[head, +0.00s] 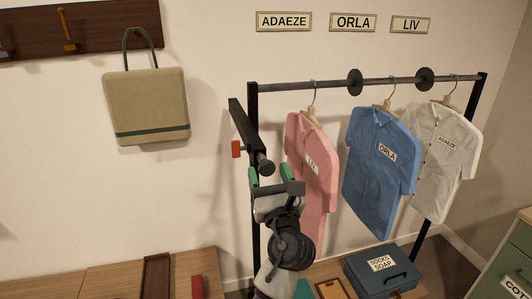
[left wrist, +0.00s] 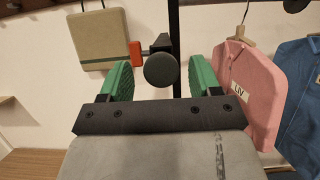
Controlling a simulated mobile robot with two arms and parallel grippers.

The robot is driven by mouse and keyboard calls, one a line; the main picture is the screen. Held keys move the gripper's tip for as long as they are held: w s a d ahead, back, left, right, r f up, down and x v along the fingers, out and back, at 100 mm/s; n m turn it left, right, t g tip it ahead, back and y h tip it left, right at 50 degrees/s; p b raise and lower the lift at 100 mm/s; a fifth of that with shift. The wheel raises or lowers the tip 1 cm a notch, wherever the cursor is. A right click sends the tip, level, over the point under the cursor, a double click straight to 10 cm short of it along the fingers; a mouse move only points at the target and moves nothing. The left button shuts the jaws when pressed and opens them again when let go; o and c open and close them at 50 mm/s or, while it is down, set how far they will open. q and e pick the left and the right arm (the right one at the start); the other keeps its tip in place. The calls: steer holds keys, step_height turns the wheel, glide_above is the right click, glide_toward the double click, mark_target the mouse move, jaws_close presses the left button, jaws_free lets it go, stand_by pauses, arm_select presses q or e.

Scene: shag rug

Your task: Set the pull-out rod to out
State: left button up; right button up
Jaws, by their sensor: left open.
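The pull-out rod (head: 246,132) is a dark bar beside the left post of the clothes rack, with a round dark knob (head: 265,167) at its near end. The knob also shows in the left wrist view (left wrist: 162,70). A red piece (head: 236,149) sits just left of the bar. My left gripper (head: 269,177) is open, its green fingers just below the knob in the head view. In the left wrist view the knob appears between the two fingers with gaps on both sides; I cannot tell whether it lies between them or beyond. My right gripper is not in view.
A pink shirt (head: 312,165) hangs close right of the gripper, then a blue shirt (head: 378,180) and a white shirt (head: 425,175). A beige bag (head: 146,100) hangs on the wall at left. A dark box (head: 370,283) stands below the shirts. A wooden surface (head: 105,284) is at lower left.

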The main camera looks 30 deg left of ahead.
arm_select(q)
steer(key=x, duration=0.2)
steer(key=shift+w+a+r+p, duration=0.15)
steer(key=shift+w+r+p, duration=0.1)
steer(key=shift+p, duration=0.1)
steer(key=shift+w+a+r, duration=0.1)
steer(key=shift+w+a, duration=0.25)
steer(key=shift+a, duration=0.2)
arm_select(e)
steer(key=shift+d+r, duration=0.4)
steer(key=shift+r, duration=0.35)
